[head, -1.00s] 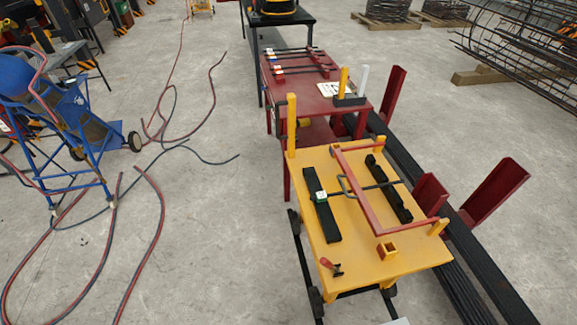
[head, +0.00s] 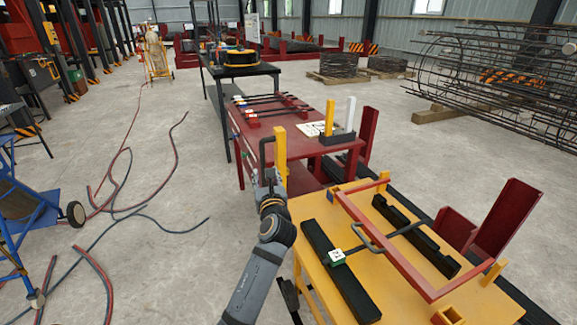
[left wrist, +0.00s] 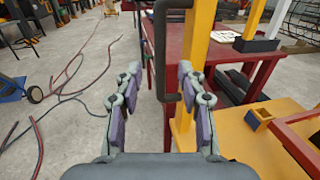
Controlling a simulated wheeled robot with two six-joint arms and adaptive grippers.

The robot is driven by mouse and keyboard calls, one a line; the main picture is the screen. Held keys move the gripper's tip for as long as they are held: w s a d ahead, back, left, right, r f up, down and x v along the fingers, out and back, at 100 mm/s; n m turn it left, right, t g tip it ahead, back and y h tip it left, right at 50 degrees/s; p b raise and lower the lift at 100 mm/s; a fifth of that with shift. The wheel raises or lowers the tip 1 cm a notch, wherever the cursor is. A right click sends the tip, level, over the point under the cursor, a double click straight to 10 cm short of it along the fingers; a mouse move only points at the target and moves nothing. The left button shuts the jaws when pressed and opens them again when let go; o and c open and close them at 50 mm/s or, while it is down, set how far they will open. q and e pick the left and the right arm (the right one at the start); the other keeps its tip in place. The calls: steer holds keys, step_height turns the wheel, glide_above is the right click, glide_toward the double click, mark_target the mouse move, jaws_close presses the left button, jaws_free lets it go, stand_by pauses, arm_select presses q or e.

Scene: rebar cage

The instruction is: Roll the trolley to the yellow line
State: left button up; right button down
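The yellow-topped table (head: 325,281), which I take to be the trolley, stands at front right, its wheels out of view. A yellow post (head: 280,156) rises at its far left corner; it also shows in the left wrist view (left wrist: 199,40). A dark bent handle bar (left wrist: 160,48) stands beside this post. My left gripper (head: 268,183) is at this post; in the left wrist view (left wrist: 160,100) its fingers are wide apart, with the bar's lower end between them, nearer the right finger. Contact is unclear. My right gripper is out of view. No yellow floor line is visible.
A red table (head: 300,128) with bars stands just beyond the yellow one, and a black table (head: 240,70) behind it. A blue cart (head: 25,205) and hoses (head: 110,210) lie left. Rebar cages (head: 500,85) are at right. Floor between hoses and tables is clear.

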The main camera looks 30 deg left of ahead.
mark_target(263, 158)
arm_select(q)
steer(key=x, duration=0.3)
steer(key=b+x, duration=0.1)
steer(key=x, duration=0.6)
steer(key=shift+w+r, duration=0.1)
steer(key=shift+r, duration=0.3)
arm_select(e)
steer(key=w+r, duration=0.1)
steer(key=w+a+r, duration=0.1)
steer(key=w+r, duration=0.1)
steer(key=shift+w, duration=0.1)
arm_select(q)
jaws_close()
